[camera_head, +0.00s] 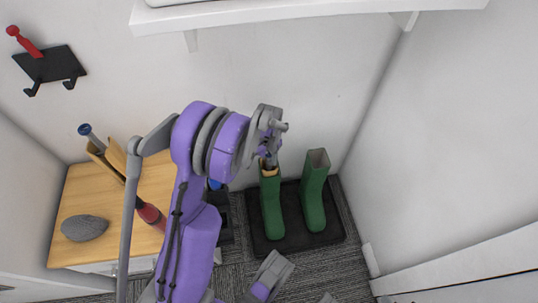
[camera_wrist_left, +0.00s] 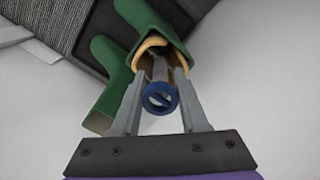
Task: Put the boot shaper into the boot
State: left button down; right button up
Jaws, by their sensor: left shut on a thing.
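Two green boots stand upright side by side, the left boot (camera_head: 271,208) and the right boot (camera_head: 314,195). My left gripper (camera_head: 268,153) is above the left boot's opening. In the left wrist view, the left gripper (camera_wrist_left: 160,76) is shut on the grey shaft of a boot shaper (camera_wrist_left: 158,98) with a blue ring end. The shaper's tan wooden part shows at the mouth of the left boot (camera_wrist_left: 150,22); how deep it sits is hidden. The right boot (camera_wrist_left: 112,85) has an empty-looking opening.
The boots stand on a black tray (camera_head: 288,243) against the wall. A wooden-topped table (camera_head: 75,195) at the left holds a second blue-knobbed shaper (camera_head: 92,138), a grey stone (camera_head: 85,228) and a red item (camera_head: 150,214). A white shelf (camera_head: 300,8) hangs above.

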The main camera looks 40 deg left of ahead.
aim_at(269, 162)
pick_arm(q)
jog(key=shift+f, duration=1.8)
jog(key=shift+c, duration=1.8)
grip_release()
notch_tip(269, 162, up, 11)
jog(key=p, duration=0.3)
jog(key=shift+f, duration=0.1)
